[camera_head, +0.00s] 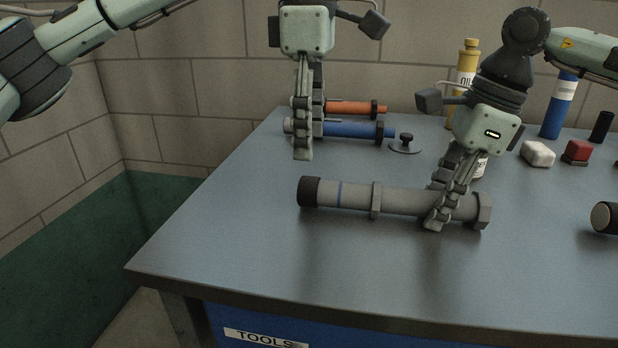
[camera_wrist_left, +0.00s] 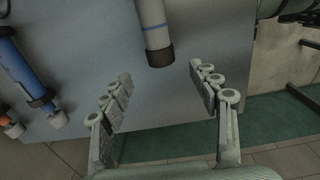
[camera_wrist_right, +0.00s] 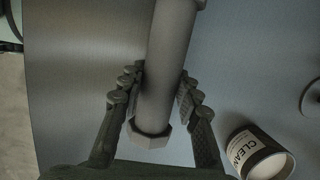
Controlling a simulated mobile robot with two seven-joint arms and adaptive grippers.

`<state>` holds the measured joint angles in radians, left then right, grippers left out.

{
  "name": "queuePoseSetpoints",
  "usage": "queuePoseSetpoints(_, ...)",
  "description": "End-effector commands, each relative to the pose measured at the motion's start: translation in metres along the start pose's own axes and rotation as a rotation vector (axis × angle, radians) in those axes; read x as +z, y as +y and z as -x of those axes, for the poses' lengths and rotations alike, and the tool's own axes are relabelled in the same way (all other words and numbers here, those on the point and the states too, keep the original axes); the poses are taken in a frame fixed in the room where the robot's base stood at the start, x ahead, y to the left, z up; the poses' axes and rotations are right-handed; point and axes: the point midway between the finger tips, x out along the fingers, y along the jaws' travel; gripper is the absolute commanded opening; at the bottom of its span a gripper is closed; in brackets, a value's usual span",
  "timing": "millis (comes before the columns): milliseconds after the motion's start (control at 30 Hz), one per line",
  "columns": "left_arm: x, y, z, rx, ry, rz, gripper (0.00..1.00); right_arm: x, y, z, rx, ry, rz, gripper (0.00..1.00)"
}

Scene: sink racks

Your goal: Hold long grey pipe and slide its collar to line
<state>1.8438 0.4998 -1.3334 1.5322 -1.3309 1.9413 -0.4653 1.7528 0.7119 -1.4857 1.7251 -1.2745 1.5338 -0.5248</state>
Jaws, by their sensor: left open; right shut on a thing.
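The long grey pipe (camera_head: 408,199) lies across the front middle of the table. It has a black cap (camera_head: 309,192) at its left end, a blue line (camera_head: 339,194) near that cap and a hex end (camera_head: 482,211) at the right. Its collar (camera_head: 376,200) sits right of the blue line, apart from it. My right gripper (camera_head: 437,222) is shut on the pipe near the hex end; the right wrist view shows fingers on both sides of the pipe (camera_wrist_right: 168,60). My left gripper (camera_head: 303,155) is open and empty above the table, behind the capped end; the left wrist view shows that cap (camera_wrist_left: 160,57) ahead of it.
Orange (camera_head: 350,107) and blue (camera_head: 352,130) pipes lie behind my left gripper. A dark knobbed disc (camera_head: 405,147), a yellow bottle (camera_head: 467,75), a white block (camera_head: 537,154) and a red block (camera_head: 577,151) stand farther back. The table front and left are clear.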

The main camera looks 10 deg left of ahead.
Motion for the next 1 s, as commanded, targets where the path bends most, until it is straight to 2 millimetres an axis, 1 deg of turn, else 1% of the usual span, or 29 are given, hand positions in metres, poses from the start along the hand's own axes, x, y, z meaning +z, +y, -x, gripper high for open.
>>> queuePoseSetpoints(400,0.0,-0.001,-0.059,-0.002,-0.001,-0.002,0.61,0.0,0.0,0.0,0.0,0.0,0.0,0.07)
queuePoseSetpoints(600,0.001,-0.001,-0.081,-0.002,-0.001,-0.002,0.61,0.0,0.0,0.0,0.0,0.0,0.0,0.07)
queuePoseSetpoints(800,0.001,-0.001,-0.092,-0.001,-0.001,-0.002,0.61,0.0,0.0,0.0,0.0,0.0,0.0,0.07)
queuePoseSetpoints(1000,0.001,-0.001,-0.093,0.0,-0.001,-0.002,0.61,0.0,0.0,0.0,0.0,0.0,0.0,0.07)
